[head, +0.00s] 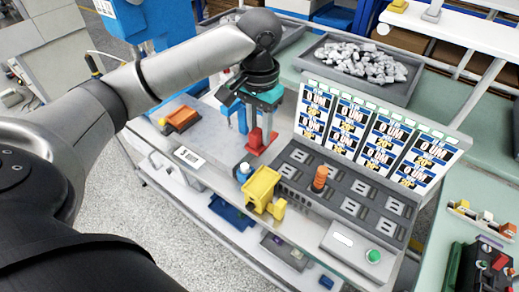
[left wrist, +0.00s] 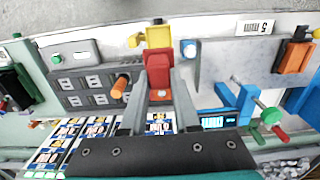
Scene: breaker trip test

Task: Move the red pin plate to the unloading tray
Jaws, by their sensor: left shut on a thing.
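The red pin plate (head: 257,141), an upright red piece with a wider foot, is between the fingers of my left gripper (head: 260,125) in the head view. In the left wrist view the red pin plate (left wrist: 157,69) shows between the two grey fingers of my left gripper (left wrist: 158,98), which is shut on it. Whether its foot touches the surface below cannot be told. A dark tray (head: 362,68) of grey lumps stands at the back; I cannot tell whether it is the unloading tray. My right gripper is not in view.
The grey socket panel (head: 345,190) with an orange peg (head: 320,178) and display boards (head: 378,140) lies right. An orange block (head: 181,118) sits left; a blue fixture (left wrist: 236,98) is beside the gripper.

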